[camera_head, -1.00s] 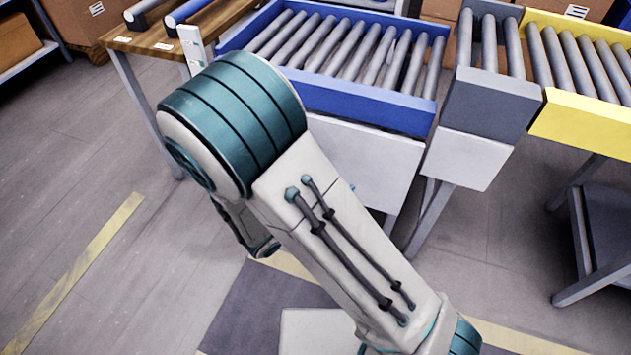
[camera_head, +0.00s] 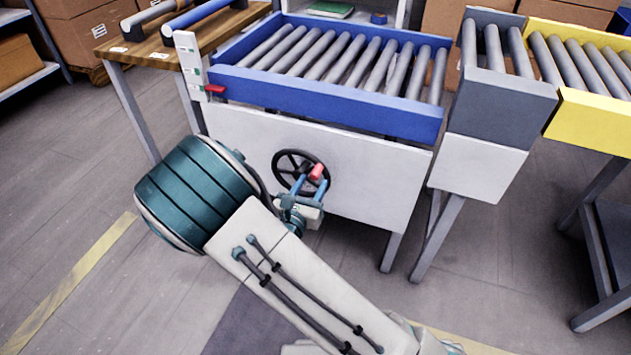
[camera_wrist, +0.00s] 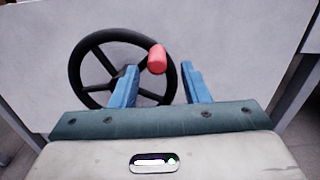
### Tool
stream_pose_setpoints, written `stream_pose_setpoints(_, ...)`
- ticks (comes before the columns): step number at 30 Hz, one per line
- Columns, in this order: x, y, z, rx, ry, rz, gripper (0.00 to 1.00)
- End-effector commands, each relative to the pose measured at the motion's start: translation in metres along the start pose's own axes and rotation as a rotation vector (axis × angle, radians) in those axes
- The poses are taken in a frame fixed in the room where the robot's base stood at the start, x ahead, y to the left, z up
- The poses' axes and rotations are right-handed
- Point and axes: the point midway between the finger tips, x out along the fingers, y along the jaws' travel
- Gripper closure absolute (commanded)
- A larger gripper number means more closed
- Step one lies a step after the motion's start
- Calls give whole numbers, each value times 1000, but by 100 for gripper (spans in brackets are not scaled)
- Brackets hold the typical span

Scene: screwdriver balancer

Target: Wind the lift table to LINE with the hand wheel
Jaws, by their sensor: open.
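The black hand wheel (camera_head: 290,158) is mounted on the white front panel (camera_head: 385,185) of the lift table. Its red knob (camera_head: 317,171) stands at the rim's right side in the head view and at the upper right in the wrist view (camera_wrist: 157,59). My gripper (camera_head: 311,184) is open in front of the wheel. In the wrist view its two blue fingers (camera_wrist: 158,82) are apart, and the knob shows between and just beyond their tips. The lift table's blue roller top (camera_head: 330,104) is above. A red pointer (camera_head: 214,88) meets a white marked scale (camera_head: 190,65); its lettering is too small to read.
A grey roller section (camera_head: 495,95) and a yellow roller conveyor (camera_head: 590,118) stand to the right. A wooden bench (camera_head: 130,45) with two rods is at the back left. Table legs stand below the panel. The floor at left is open.

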Motion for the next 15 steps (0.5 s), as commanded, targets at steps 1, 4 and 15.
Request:
stream_pose_setpoints(1,9,-1,-2,1,-1,-3,58)
stream_pose_setpoints(4,22,0,-2,0,-1,-2,58)
stream_pose_setpoints(15,34,0,0,-1,0,0,58)
